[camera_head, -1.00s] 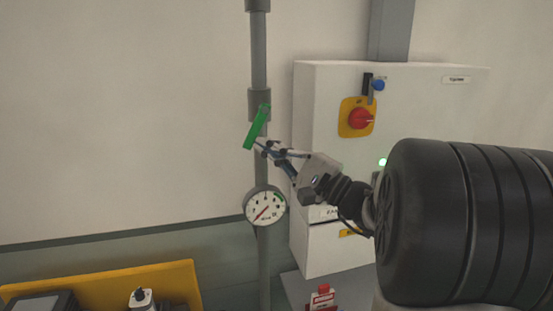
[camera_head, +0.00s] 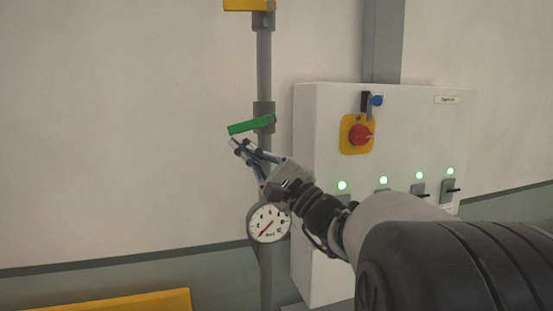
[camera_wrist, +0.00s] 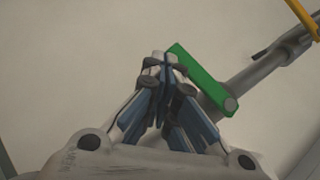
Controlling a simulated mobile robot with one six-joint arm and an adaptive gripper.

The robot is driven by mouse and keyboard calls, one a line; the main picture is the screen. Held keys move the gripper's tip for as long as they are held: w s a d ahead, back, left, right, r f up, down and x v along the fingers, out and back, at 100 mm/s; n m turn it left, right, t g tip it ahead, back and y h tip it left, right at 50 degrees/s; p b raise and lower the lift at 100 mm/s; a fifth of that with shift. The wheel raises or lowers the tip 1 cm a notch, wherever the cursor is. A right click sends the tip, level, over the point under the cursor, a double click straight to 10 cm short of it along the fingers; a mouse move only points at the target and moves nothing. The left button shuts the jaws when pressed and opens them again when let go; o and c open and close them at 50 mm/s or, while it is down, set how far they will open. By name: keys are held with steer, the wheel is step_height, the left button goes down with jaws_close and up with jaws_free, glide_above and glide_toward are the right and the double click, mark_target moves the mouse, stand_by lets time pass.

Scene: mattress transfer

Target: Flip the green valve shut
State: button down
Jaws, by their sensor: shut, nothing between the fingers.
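The green valve (camera_head: 250,125) is a flat lever on a grey vertical pipe (camera_head: 264,62). In the head view the lever sticks out to the left of the pipe, nearly level, its left end slightly lower. My gripper (camera_head: 235,142) is shut and empty, its fingertips just below the left part of the lever. In the wrist view the green lever (camera_wrist: 200,78) runs from its pivot on the pipe to beside the tips of my gripper (camera_wrist: 160,58). I cannot tell whether they touch.
A yellow lever (camera_head: 248,5) sits higher on the pipe, and a round gauge (camera_head: 268,223) lower. A white cabinet (camera_head: 320,115) with a red knob (camera_head: 361,136) and green lights stands right of the pipe. The wall left of the pipe is clear.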

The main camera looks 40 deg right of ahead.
steer(key=shift+w+a+r+b, duration=0.1)
steer(key=shift+a+r+b, duration=0.25)
steer(key=shift+r, duration=0.15)
stand_by(0.5)
steer(key=s+a+f+b, duration=0.1)
steer(key=s+f+b, duration=0.4)
steer(key=f, duration=0.6)
steer(key=shift+s, duration=1)
steer(key=shift+a, duration=0.1)
